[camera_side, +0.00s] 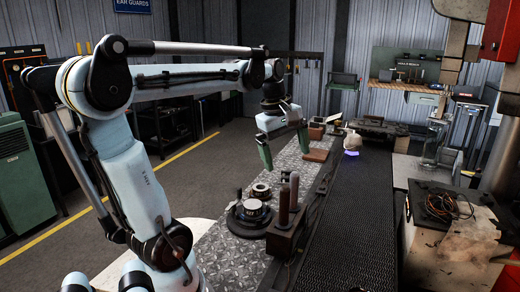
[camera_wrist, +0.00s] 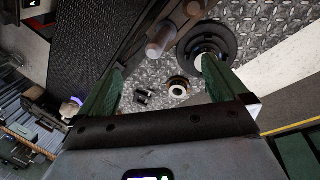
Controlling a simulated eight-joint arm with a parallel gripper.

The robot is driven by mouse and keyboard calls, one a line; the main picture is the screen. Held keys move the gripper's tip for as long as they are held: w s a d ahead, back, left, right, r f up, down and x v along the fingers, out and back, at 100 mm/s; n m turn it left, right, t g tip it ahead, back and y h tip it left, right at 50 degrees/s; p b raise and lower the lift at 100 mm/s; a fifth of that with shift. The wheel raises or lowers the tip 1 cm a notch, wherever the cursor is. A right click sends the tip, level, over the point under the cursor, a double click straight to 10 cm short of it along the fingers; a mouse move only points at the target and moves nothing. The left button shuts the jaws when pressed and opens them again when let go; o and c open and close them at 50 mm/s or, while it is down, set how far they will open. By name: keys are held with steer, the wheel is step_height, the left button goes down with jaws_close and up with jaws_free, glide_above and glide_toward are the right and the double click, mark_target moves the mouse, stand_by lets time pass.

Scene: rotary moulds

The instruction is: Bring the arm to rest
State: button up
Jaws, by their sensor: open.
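My gripper (camera_side: 285,152) hangs above the diamond-plate bench (camera_side: 222,254), its two green fingers spread wide. In the wrist view my gripper (camera_wrist: 162,78) is open, with nothing between its fingers. A dark round mould (camera_side: 236,226) with a metal ring in its centre sits on the bench, below and nearer the side camera. A smaller metal ring (camera_side: 261,191) lies just beyond it; it also shows in the wrist view (camera_wrist: 178,88). Both stand apart from the fingers in the side view.
A block with upright posts (camera_side: 284,238) stands beside the mould. A dark belt (camera_side: 350,225) runs along the bench's right side. A brown block (camera_side: 316,155) lies farther back, and a pale lump (camera_side: 352,140) sits on the belt. A cluttered stand (camera_side: 450,245) is at right.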

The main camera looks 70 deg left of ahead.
steer(key=w+d+m+t+h, duration=0.1)
steer(key=w+d+m+t, duration=0.2)
steer(key=d+m, duration=0.5)
steer(key=s+d+f+m+t+y, duration=0.1)
steer(key=s+d+f+m, duration=0.3)
steer(key=d+f+m, duration=0.3)
steer(key=d+m, duration=0.1)
steer(key=m, duration=0.3)
steer(key=shift+d+f+t, duration=0.3)
steer(key=shift+d+f, duration=0.05)
steer(key=shift+d, duration=0.05)
steer(key=shift+s, duration=0.1)
steer(key=shift+c, duration=0.3)
